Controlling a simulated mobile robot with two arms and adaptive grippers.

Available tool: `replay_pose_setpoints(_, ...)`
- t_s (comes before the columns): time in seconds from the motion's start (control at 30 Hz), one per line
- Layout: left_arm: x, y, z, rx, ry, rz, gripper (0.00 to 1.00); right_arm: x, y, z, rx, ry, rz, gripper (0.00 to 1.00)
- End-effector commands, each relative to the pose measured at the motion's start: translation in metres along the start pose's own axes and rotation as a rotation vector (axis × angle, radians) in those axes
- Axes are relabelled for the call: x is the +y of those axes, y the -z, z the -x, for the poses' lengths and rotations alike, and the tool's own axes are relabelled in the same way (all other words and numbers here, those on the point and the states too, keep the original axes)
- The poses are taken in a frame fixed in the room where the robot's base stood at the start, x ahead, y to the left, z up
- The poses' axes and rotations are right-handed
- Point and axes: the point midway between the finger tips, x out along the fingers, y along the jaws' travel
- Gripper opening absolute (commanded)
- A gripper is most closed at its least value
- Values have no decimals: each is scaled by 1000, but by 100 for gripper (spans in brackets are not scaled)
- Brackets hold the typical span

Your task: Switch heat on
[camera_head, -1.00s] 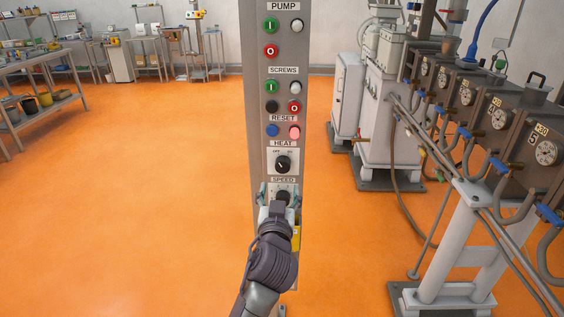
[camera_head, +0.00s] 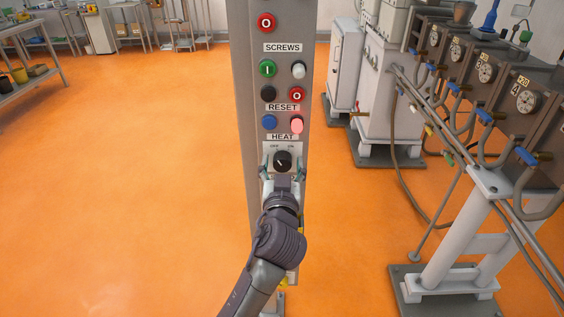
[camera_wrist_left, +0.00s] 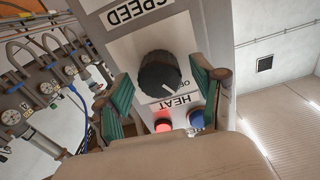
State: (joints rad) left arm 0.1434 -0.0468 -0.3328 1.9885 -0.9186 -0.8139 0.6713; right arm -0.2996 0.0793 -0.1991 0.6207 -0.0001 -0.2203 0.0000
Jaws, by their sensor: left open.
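The black round HEAT knob (camera_head: 283,161) sits on a white plate on the grey control column, under the HEAT label (camera_head: 282,137). Its white mark points to the upper left, toward OFF. My left gripper (camera_head: 283,173) is open just below the knob in the head view, with green-padded fingers spread to either side. In the left wrist view the panel appears upside down, with the knob (camera_wrist_left: 160,73) between the open fingers (camera_wrist_left: 162,88). I see no clear contact. The SPEED label (camera_wrist_left: 140,12) shows beyond the knob; my left arm hides the SPEED knob in the head view.
Above HEAT are the blue button (camera_head: 269,122) and lit pink button (camera_head: 297,125) under RESET, with SCREWS buttons higher. A machine with gauges and hoses (camera_head: 490,100) stands at the right on a white stand (camera_head: 460,230). The orange floor (camera_head: 120,190) at the left is clear.

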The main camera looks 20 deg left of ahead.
Motion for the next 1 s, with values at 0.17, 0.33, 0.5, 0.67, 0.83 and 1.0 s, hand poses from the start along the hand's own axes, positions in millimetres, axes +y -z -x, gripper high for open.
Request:
replay_pose_setpoints(0.17,0,0,0,0,0,0,53,1,-7,0,-10,-1,0,0)
replay_pose_setpoints(0.33,0,0,0,0,0,-1,25,2,-6,0,-10,-2,1,0)
replay_pose_setpoints(0.5,0,0,0,0,0,-1,8,2,-4,0,-7,-2,1,0)
replay_pose_setpoints(0.67,0,0,0,0,0,-18,8,2,-2,2,-3,-3,1,0)
replay_pose_setpoints(0.83,0,2,0,1,0,-78,8,2,0,6,-1,-2,1,0)
replay_pose_setpoints(1.0,0,2,0,0,1,-193,8,2,1,12,0,-2,1,0)
